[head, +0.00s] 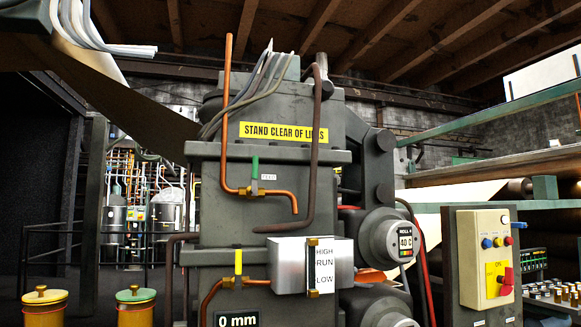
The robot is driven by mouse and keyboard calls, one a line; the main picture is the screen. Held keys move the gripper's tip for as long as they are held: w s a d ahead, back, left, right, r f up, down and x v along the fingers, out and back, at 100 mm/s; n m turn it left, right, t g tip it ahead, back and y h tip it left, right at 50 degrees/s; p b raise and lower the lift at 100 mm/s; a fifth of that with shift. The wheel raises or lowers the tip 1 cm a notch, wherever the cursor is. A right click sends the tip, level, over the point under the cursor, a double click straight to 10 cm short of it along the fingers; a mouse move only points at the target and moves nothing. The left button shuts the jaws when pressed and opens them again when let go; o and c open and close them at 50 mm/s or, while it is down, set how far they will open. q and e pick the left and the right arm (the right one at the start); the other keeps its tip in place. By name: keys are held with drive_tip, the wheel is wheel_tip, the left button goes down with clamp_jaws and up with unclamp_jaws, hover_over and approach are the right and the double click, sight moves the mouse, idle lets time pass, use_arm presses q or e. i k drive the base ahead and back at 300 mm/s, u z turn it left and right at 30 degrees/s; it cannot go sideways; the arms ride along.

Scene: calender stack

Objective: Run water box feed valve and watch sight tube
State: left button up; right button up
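The water box (288,265) is a silver metal box on the front of the grey machine. A thin upright sight tube (312,265) with brass ends stands on its face, beside a white HIGH, RUN, LOW scale (324,266). The tube looks dark; I cannot tell a water level. A copper pipe (227,120) runs down to a brass valve with an upright green handle (255,167) and a small unreadable tag. The pipe's open end (295,208) points down above the box. No water shows at it. A second valve with an upright yellow handle (238,261) sits on a pipe into the box's left side. Neither gripper is in view.
A dark bent pipe (314,150) hangs in front of the machine. Right are a roll end reading 40 C (405,240) and a control box (486,258) with a red switch. Two lidded canisters, yellow-topped (45,312) and green-topped (135,312), stand lower left.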

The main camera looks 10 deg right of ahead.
sight(255, 159)
drive_tip(key=z, duration=0.9)
drive_tip(key=i, duration=0.45)
drive_tip(key=z, duration=0.05)
